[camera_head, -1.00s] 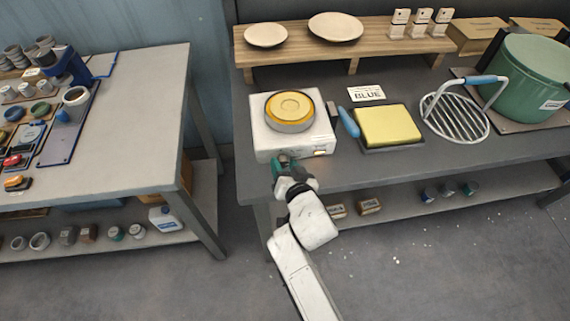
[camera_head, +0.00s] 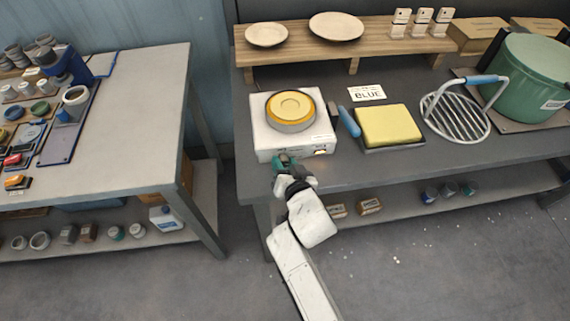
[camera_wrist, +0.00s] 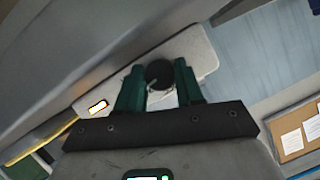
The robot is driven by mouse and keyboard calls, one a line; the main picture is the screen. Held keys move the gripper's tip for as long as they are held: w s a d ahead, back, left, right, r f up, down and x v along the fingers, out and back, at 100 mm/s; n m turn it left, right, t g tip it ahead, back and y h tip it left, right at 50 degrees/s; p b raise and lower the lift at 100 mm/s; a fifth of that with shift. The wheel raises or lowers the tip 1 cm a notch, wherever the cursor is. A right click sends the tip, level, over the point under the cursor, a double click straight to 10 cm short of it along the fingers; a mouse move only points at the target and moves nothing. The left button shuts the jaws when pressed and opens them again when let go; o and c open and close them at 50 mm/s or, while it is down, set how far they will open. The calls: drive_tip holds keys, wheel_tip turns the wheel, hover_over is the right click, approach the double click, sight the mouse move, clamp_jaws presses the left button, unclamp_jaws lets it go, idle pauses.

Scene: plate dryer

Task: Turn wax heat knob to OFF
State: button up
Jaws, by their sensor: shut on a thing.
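The wax heater is a white box (camera_head: 262,143) near the left end of the dark bench, with a yellow-filled round pot (camera_head: 290,108) on top. Its heat knob (camera_wrist: 159,73) is a dark round dial with a pale pointer line on the front face, seen in the wrist view between my fingers. My gripper (camera_head: 284,163) has green fingers and is shut on the knob at the heater's front left. The gripper hides the knob in the head view.
A blue-handled tool (camera_head: 348,122) and a yellow block on a dark tray (camera_head: 388,126) lie right of the heater. A wire rack (camera_head: 457,117) and a green pot (camera_head: 540,80) stand farther right. A wooden shelf (camera_head: 285,50) runs behind. Open floor lies in front.

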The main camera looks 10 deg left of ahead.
drive_tip(key=shift+f+b, duration=0.15)
drive_tip(key=shift+b, duration=0.3)
drive_tip(key=n+h+b, duration=0.1)
drive_tip(key=n+b, duration=0.1)
drive_tip(key=b, duration=0.1)
drive_tip(key=shift+a+h, duration=0.15)
drive_tip(key=shift+h, duration=0.15)
drive_tip(key=n+t+h+b, duration=0.1)
drive_tip(key=n+h+b, duration=0.1)
drive_tip(key=n+b, duration=0.1)
drive_tip(key=shift+a+n+h+b, duration=0.1)
drive_tip(key=shift+n+h+b, duration=0.25)
drive_tip(key=shift+b, duration=0.45)
drive_tip(key=shift+r, duration=0.2)
drive_tip(key=o, duration=0.7)
drive_tip(key=shift+o, duration=0.2)
drive_tip(key=shift+s, duration=0.1)
drive_tip(key=v, duration=1)
drive_tip(key=shift+s, duration=0.4)
